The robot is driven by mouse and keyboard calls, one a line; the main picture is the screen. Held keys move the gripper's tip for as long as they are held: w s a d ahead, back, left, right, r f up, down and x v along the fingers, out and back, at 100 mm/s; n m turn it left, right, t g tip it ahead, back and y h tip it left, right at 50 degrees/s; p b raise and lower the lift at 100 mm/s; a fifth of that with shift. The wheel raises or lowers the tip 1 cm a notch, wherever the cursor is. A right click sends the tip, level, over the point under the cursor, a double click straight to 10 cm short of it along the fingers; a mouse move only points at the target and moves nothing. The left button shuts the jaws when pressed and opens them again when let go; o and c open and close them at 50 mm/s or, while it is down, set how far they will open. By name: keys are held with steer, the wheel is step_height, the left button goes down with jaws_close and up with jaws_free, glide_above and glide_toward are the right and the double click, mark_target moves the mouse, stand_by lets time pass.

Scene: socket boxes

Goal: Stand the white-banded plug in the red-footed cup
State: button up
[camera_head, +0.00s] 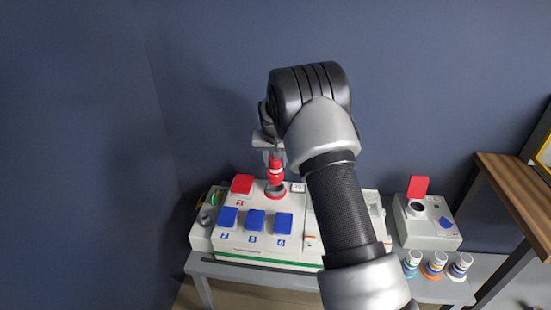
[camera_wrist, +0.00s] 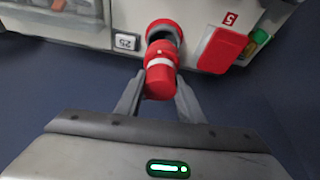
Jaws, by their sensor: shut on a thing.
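The white-banded plug (camera_wrist: 160,62) is red with a white ring round it. My gripper (camera_wrist: 159,92) is shut on its near end, one finger on each side. In the head view the plug (camera_head: 276,171) is roughly upright below my gripper (camera_head: 272,151). The red-footed cup (camera_wrist: 174,28) is a dark cup with a red ring at its foot, directly beyond the plug's far end. In the head view the cup (camera_head: 275,194) is directly under the plug. The plug's end overlaps the cup's mouth, so I cannot tell how deep it sits.
A red flap (camera_head: 242,184) marked 5 stands beside the cup, and a small tile marked 25 (camera_wrist: 125,41) is on its other side. Several blue flaps (camera_head: 256,220) are in front. A separate box (camera_head: 426,232) and several banded plugs (camera_head: 434,265) stand at the right.

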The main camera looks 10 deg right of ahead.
mark_target(275, 170)
steer(key=shift+f, duration=0.5)
steer(key=shift+f+b, duration=0.2)
steer(key=shift+b, duration=0.1)
stand_by(0.4)
steer(key=shift+f+b, duration=0.5)
steer(key=shift+f, duration=0.3)
steer(key=shift+f, duration=0.1)
steer(key=shift+f+b, duration=0.5)
steer(key=shift+f, duration=0.15)
steer(key=o, duration=1.2)
steer(key=shift+r, duration=0.15)
steer(key=p+v, duration=0.2)
steer(key=v, duration=0.6)
steer(key=w+p+v, duration=0.1)
steer(key=p+v, duration=0.2)
steer(key=v, duration=0.5)
steer(key=w+p+v, duration=0.1)
steer(key=p+v, duration=0.2)
steer(key=v, duration=0.4)
steer(key=shift+s+d+r, duration=0.15)
steer(key=shift+d+r, duration=0.1)
steer(key=shift+r, duration=0.55)
